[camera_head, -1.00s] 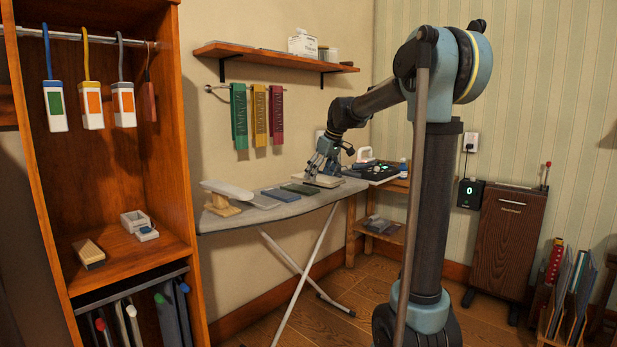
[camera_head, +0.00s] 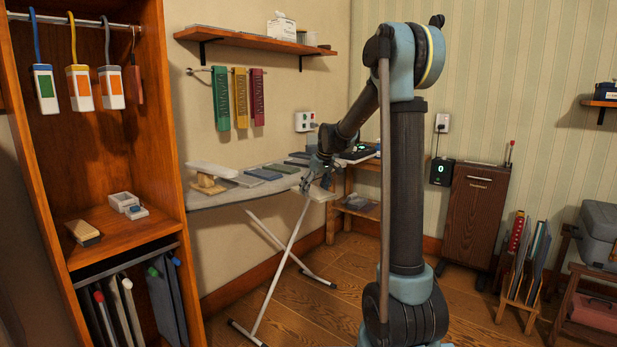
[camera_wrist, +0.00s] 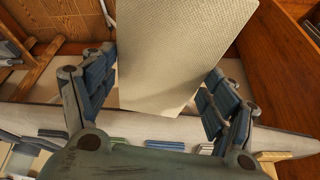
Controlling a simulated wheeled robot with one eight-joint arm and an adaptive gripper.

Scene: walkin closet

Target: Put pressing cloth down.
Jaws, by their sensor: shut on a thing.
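A pale cream woven cloth (camera_wrist: 180,50), which looks like the pressing cloth, is between the fingers of my gripper (camera_wrist: 158,85) in the wrist view. It hangs out past the fingertips as a flat, stiff-looking panel. In the head view my gripper (camera_head: 318,178) is at the front edge of the ironing board (camera_head: 232,195), near its right end. The cloth shows there as a small pale patch (camera_head: 318,193) under the fingers, partly hidden by them. Whether it touches the board cannot be told.
Several dark folded pieces (camera_head: 264,174) and a small sleeve board (camera_head: 212,171) lie on the ironing board. A wooden side table (camera_head: 352,212) stands behind its right end. An open wooden closet (camera_head: 120,225) is at left. The floor (camera_head: 310,315) in front is mostly clear.

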